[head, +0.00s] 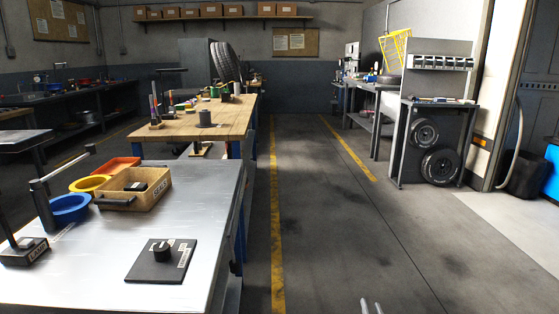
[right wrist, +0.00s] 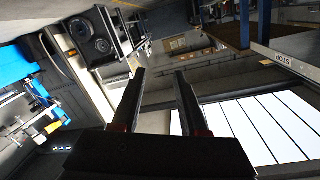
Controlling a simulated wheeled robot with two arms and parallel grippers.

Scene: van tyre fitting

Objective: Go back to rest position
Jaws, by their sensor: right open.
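My right gripper (head: 372,307) shows only as two fingertips at the bottom edge of the head view, over the floor. In the right wrist view the right gripper (right wrist: 155,95) has its two dark fingers apart, with nothing between them. It is clear of the benches and touches nothing that I can see. My left gripper is not in either view.
A metal table (head: 90,283) at the left holds a wooden crate (head: 150,199), bowls and a black knob plate (head: 163,262). A wooden workbench (head: 180,127) stands behind it. A shelf rack (head: 437,105) with wheels stands right. The floor aisle (head: 325,220) is clear.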

